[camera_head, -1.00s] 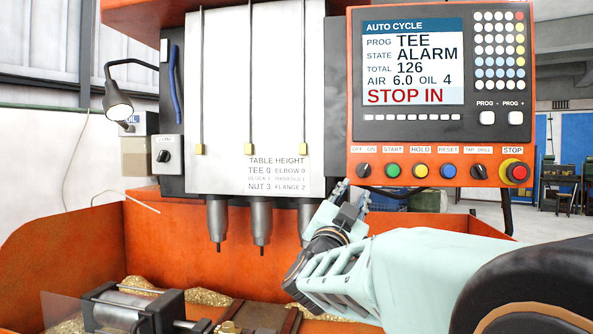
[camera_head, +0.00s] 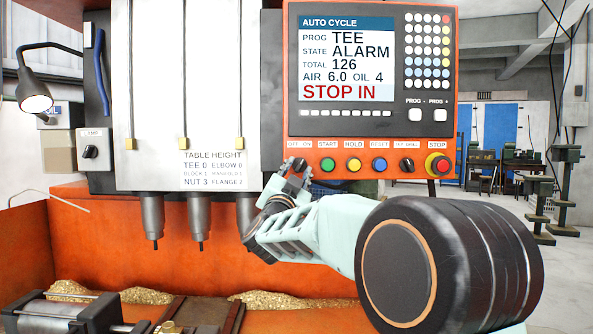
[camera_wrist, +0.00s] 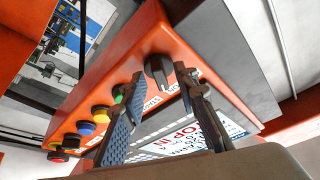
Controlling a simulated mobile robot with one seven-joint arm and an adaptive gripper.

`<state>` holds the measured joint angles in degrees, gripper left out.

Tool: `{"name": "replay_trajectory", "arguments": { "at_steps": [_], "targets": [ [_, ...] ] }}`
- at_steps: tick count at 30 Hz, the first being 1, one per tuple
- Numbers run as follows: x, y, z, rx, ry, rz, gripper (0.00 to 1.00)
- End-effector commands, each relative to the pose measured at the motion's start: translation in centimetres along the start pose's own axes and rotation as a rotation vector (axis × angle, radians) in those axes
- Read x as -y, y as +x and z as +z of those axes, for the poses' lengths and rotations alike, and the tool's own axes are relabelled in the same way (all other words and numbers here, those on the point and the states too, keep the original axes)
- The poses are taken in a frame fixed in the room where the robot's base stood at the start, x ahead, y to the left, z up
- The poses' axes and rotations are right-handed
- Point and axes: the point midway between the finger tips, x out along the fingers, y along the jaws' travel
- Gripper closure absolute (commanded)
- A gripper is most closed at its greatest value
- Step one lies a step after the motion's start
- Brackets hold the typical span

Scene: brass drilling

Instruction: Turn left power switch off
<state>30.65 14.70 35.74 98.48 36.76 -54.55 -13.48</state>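The left power switch is a black rotary knob (camera_head: 300,164) under the OFF/ON label, at the left end of the orange panel's control row. In the wrist view the knob (camera_wrist: 158,70) stands out from the orange face, its grip bar facing me. My gripper (camera_head: 288,174) is at the knob, partly covering it in the head view. In the wrist view my gripper (camera_wrist: 160,78) is open, with one fingertip on each side of the knob. I see gaps beside the knob; contact is not clear. The exact switch setting cannot be read.
Right of the knob are a green START button (camera_head: 327,165), a yellow HOLD button (camera_head: 354,165), a blue RESET button (camera_head: 379,165), a black TAP/DRILL knob (camera_head: 407,165) and a red STOP button (camera_head: 439,165). The screen (camera_head: 346,72) reads ALARM. Drill spindles (camera_head: 198,220) hang at left.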

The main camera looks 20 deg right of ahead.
Motion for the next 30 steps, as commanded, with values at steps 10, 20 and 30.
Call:
{"name": "replay_trajectory", "arguments": {
  "at_steps": [10,20,30],
  "targets": [
    [0.02,-0.03,0.00,0.000,0.000,0.000,1.00],
    [-0.05,-0.08,0.08,-0.001,-0.016,-0.007,1.00],
    [-0.42,-0.25,0.34,-0.002,-0.179,-0.075,1.00]
  ]
}}
